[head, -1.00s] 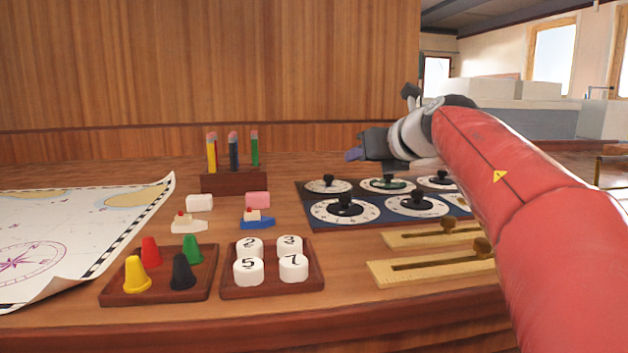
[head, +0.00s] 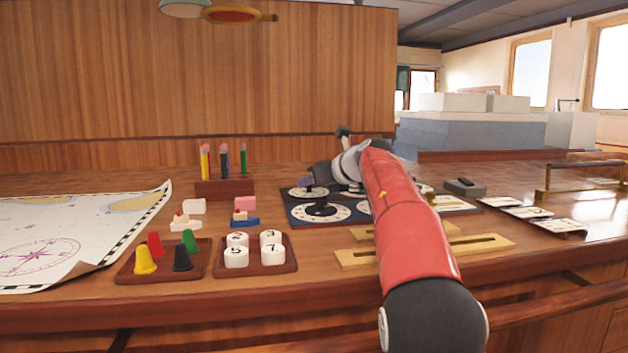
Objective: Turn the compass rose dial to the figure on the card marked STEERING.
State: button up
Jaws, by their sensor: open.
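The dial panel (head: 290,212) lies on the desk. Its round white dials have black knobs; the front left dial (head: 332,213) and the back left dial (head: 296,191) show best. My arm covers much of the others, and I cannot tell which one is the compass rose dial. My gripper (head: 306,181) is open, just above the back left dial's knob; I cannot tell whether it touches.
Wooden sliders (head: 480,243) lie in front of the panel. Left of it are a tray of white numbered pieces (head: 290,267), a tray of coloured cones (head: 130,275), toy boats, a pencil block (head: 222,188) and a chart (head: 60,215). A brass rail (head: 585,188) stands right.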

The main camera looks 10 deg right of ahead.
jog(key=shift+w, duration=0.1)
grip_shut()
jog(key=shift+a, duration=0.1)
dwell(0.3)
jog(key=m+h, duration=0.1)
jog(key=a+m+t+h, duration=0.1)
jog(key=m+h, duration=0.1)
jog(key=shift+h, duration=0.3)
jog(key=shift+a+m+h, duration=0.2)
jog(key=shift+m+h, duration=1.8)
jog(key=shift+h, duration=0.3)
grip_release()
